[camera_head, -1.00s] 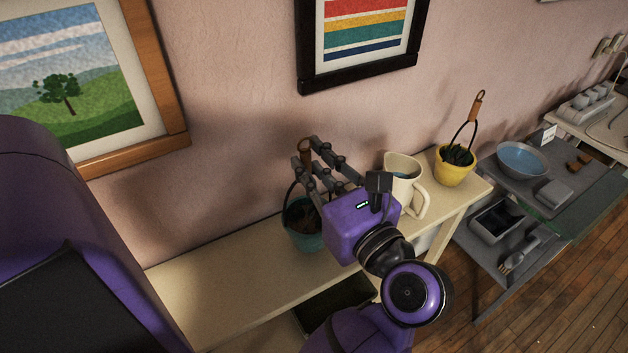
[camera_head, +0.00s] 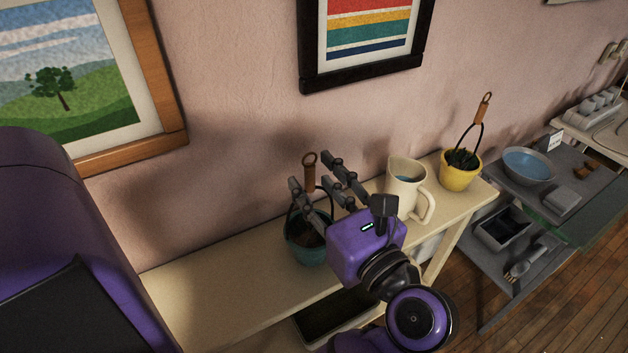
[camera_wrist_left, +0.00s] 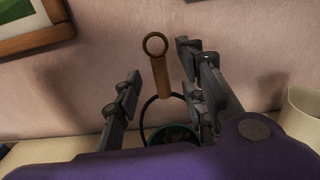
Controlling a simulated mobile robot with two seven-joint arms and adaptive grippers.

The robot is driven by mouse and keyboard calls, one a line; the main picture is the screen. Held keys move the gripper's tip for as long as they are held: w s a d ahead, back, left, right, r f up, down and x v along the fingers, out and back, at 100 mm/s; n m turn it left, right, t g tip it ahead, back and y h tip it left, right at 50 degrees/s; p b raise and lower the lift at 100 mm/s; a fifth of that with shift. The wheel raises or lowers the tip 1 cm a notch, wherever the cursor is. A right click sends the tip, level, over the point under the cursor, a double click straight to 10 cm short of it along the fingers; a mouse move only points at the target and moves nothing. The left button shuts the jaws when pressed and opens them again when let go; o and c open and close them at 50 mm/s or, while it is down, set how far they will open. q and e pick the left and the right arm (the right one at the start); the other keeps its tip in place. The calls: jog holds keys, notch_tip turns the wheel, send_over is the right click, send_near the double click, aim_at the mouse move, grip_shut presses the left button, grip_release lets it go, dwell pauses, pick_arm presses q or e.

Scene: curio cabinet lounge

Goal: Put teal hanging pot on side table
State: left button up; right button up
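The teal hanging pot (camera_head: 306,250), with dark contents, a black wire loop and a brown ringed handle (camera_head: 309,175), stands on a long cream table (camera_head: 215,285) by the wall. My left gripper (camera_head: 311,170) is open at the handle. In the left wrist view the handle (camera_wrist_left: 159,75) rises between the spread fingers, with gaps on both sides; the pot (camera_wrist_left: 172,133) is mostly hidden below. My right gripper is not in view. I cannot tell which surface is the side table; a grey two-level table (camera_head: 556,219) stands at the right.
A cream pitcher (camera_head: 404,190) stands just right of my left gripper, then a yellow hanging pot (camera_head: 460,176). The grey table holds a blue bowl (camera_head: 527,166) and a grey block (camera_head: 562,201). The cream table's left part is clear. Framed pictures hang behind.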

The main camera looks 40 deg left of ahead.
pick_arm(q)
jog(key=b+v, duration=0.2)
jog(key=v, duration=0.9)
jog(key=shift+b, duration=0.35)
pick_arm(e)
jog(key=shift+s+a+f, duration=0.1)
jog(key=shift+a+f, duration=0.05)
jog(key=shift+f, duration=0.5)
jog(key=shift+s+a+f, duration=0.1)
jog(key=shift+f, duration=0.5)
